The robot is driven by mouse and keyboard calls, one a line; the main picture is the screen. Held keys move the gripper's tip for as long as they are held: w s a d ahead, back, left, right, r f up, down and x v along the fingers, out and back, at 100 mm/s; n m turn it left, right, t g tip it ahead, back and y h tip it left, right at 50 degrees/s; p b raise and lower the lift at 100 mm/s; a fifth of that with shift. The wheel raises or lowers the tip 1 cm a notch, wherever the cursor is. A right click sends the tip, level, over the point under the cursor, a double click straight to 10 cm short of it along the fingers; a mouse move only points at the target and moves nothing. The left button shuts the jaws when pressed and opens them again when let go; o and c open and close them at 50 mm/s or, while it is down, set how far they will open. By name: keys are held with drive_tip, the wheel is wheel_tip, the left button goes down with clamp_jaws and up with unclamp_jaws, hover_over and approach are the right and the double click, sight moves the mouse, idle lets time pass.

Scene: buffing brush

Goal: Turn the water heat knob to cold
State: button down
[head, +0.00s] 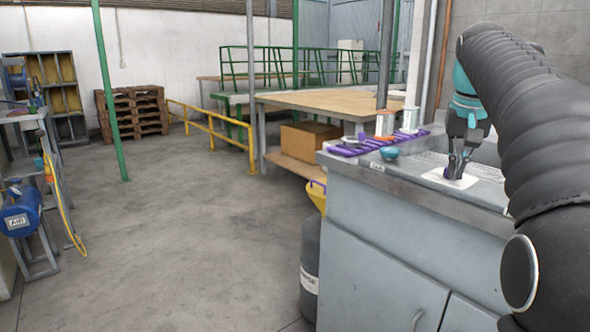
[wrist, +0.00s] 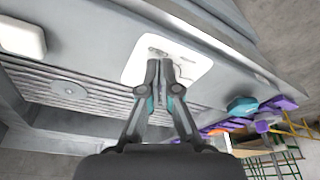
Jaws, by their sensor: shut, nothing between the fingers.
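My gripper (head: 455,172) points down over a white plate (head: 436,177) on the grey sink counter. In the wrist view my gripper (wrist: 160,66) has its two fingertips close together, with nothing seen between them. The tips overlap the white plate (wrist: 196,62), which carries a small dark marking or fitting beyond the tips. I cannot make out the water heat knob; it may be hidden behind the fingers. Whether the tips touch the plate is unclear.
The grey sink cabinet (head: 385,240) fills the front right. A ridged basin with a round drain (wrist: 68,88) lies beside the plate. The concrete floor at left is open.

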drive_tip(key=shift+d, duration=0.4)
drive_tip(key=shift+s, duration=0.2)
idle(0.3)
drive_tip(key=shift+s, duration=0.25)
drive_tip(key=shift+w+d+v, duration=0.1)
drive_tip(key=shift+w+v, duration=0.1)
drive_tip(key=shift+v, duration=0.65)
drive_tip(key=shift+w+d+v, duration=0.1)
drive_tip(key=shift+w+v, duration=0.1)
drive_tip(key=shift+v, duration=0.65)
drive_tip(key=shift+w+v, duration=0.15)
drive_tip(key=shift+v, duration=0.65)
drive_tip(key=shift+r, duration=0.5)
drive_tip(key=shift+a, duration=0.1)
